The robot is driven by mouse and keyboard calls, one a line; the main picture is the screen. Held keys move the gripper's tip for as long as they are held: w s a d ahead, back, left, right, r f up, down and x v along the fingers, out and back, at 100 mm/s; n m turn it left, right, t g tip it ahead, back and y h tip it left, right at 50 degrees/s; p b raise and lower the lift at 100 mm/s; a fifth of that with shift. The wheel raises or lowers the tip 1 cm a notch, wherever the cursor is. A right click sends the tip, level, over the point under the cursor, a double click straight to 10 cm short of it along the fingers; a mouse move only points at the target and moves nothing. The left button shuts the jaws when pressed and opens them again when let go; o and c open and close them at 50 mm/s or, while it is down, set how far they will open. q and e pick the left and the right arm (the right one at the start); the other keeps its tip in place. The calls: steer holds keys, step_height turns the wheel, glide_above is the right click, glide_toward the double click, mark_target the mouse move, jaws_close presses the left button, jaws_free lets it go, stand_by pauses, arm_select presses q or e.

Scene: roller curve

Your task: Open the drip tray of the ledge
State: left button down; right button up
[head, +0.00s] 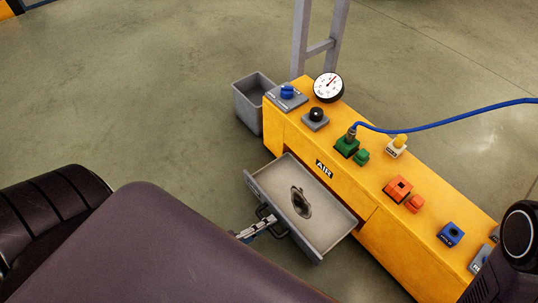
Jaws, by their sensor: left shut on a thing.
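The ledge (350,170) is a long yellow bench marked AIR. Its drip tray (325,238), a shallow grey drawer, sticks out of the front on the left side. A dark patch lies on the tray's floor. The tray's front has a black bar handle (272,229). My left gripper (258,231) is at this handle, shut on it. Its fingers are small in the picture and partly overlap the handle. My right gripper is not in view.
On the ledge top are a round gauge (328,87), a blue knob (287,92), a black knob (316,115), and green, orange and blue blocks. A blue hose (440,129) runs right from a green block. A grey bin (249,104) stands at the left end.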

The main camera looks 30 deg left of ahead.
arm_select(q)
steer(key=c, duration=2)
jaws_free()
steer(key=shift+o, duration=0.2)
steer(key=v, duration=1.2)
steer(key=shift+s, duration=0.15)
